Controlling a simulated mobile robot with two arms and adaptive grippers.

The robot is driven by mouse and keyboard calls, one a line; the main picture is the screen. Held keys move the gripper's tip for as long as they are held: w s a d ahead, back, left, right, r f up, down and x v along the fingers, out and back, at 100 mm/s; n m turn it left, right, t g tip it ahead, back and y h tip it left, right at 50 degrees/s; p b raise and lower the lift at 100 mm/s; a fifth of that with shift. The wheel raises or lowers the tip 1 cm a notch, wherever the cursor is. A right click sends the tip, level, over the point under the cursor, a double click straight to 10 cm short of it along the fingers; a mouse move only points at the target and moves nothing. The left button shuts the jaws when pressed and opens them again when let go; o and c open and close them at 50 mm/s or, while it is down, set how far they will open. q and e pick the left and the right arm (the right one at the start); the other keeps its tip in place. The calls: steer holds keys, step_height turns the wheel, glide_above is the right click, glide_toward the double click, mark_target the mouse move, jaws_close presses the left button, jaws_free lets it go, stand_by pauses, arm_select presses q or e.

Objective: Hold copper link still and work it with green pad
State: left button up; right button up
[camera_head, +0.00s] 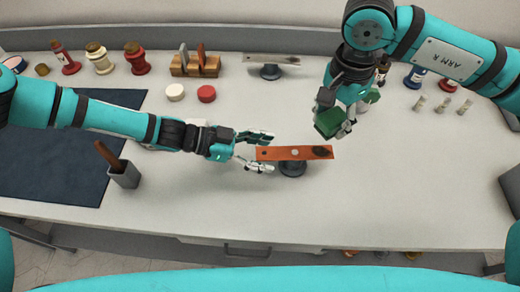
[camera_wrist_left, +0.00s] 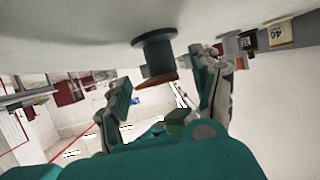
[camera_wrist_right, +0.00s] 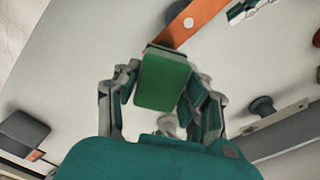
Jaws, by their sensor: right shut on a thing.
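The copper link (camera_head: 285,153) lies flat on a dark round stand (camera_head: 292,169). It is orange, with a hole near its middle and a dark patch at its right end. My left gripper (camera_head: 257,154) is open at the link's left end, fingers apart. In the left wrist view (camera_wrist_left: 165,90) the link's end shows ahead between the fingers. My right gripper (camera_head: 334,120) is shut on the green pad (camera_head: 328,122) and holds it above and behind the link's right end. The pad (camera_wrist_right: 162,80) fills the middle of the right wrist view, with the link (camera_wrist_right: 190,22) beyond it.
A grey bar on a second stand (camera_head: 270,71) is at the back. A wooden rack (camera_head: 195,66), a white lid (camera_head: 175,92) and a red lid (camera_head: 206,93) stand back left. A grey cup (camera_head: 124,176) sits by the dark mat (camera_head: 50,165).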

arm_select(q)
jaws_close()
stand_by(0.8)
